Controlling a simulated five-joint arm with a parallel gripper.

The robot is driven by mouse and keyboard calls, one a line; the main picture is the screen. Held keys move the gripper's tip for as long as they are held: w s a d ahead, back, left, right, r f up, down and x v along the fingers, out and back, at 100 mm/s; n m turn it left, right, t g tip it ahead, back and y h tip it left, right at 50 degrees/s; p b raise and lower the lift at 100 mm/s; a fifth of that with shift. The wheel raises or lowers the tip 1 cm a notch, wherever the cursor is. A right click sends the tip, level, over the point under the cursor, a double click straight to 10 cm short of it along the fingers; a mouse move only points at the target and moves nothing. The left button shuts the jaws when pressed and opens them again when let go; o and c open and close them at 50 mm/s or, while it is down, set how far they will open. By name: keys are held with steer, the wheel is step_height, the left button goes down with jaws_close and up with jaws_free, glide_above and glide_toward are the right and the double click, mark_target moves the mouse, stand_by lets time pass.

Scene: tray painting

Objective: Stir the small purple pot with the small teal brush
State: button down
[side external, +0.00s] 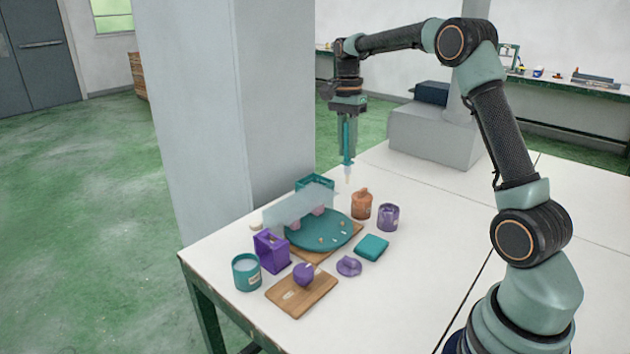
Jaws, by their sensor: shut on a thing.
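My gripper (346,148) is shut on the small teal brush (349,159), which hangs nearly upright with its pale tip (348,178) down. The tip appears to be in the air above the back part of the table, clear of the pots. A small purple pot (388,217) stands upright at the right end of the group, to the right of and lower in the picture than the brush tip. Its top looks open, but its contents are too small to make out.
An orange jar (361,204) stands left of the purple pot. A round teal tray (333,239), a translucent panel (296,207), a teal block (371,247), a purple holder (271,253) and a teal pot (246,273) crowd the left. The white table's (440,215) right side is clear.

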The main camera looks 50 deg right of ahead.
steer(key=s+d+f, duration=0.4)
steer(key=s+d, duration=0.3)
steer(key=d, duration=0.2)
step_height(320, 180, down, 8)
stand_by(0.4)
steer(key=shift+w, duration=0.25)
stand_by(0.7)
